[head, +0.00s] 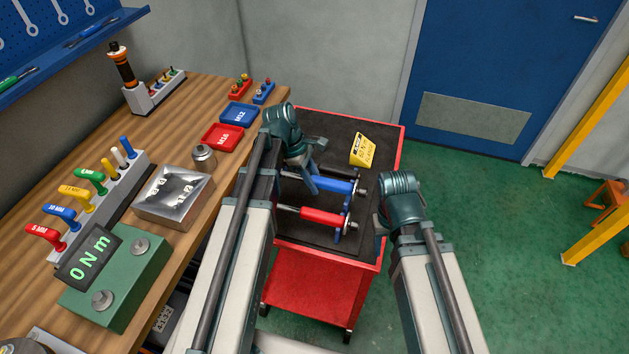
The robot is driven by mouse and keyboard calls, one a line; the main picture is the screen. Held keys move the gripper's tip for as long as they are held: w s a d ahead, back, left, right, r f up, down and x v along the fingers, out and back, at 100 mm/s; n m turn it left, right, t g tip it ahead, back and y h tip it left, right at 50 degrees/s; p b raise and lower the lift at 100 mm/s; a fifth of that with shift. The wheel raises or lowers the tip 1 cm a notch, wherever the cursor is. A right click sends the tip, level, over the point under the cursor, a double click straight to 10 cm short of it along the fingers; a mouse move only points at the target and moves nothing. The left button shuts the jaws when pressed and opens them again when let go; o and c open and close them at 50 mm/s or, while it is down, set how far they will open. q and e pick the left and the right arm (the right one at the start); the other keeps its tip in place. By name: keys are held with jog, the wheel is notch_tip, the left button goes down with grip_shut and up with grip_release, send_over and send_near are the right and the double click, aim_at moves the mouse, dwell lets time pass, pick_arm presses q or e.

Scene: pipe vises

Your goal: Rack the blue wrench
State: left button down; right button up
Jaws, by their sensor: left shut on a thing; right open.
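The blue wrench (335,185) lies roughly level over the red cart, its blue handle pointing right and a metal end showing past it. My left gripper (311,184) comes down at its left end and is shut on it. The blue rack stand (347,215) is on the cart's dark mat; the wrench's right part is over its far end. I cannot tell whether the wrench rests on the stand or hangs just above it. A red wrench (322,217) lies across the stand nearer me. My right gripper (381,222) is open at the cart's right edge, its fingers mostly hidden.
A yellow sign (362,150) stands at the back of the red cart (391,165). The wooden bench (195,105) on the left holds a green torque tester (120,270), a row of coloured drivers (92,222), a metal box (176,208) and trays.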

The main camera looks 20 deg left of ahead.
pick_arm(q)
jog(key=shift+f+b, duration=1.85)
jog(key=shift+b, duration=0.05)
dwell(1.5)
jog(key=shift+c, duration=2.3)
grip_release()
jog(key=shift+r, duration=0.1)
jog(key=p+v, duration=1.2)
jog(key=shift+r, duration=0.3)
jog(key=shift+a+r+p, duration=0.35)
jog(key=shift+r+p, duration=0.05)
jog(key=shift+r, duration=0.05)
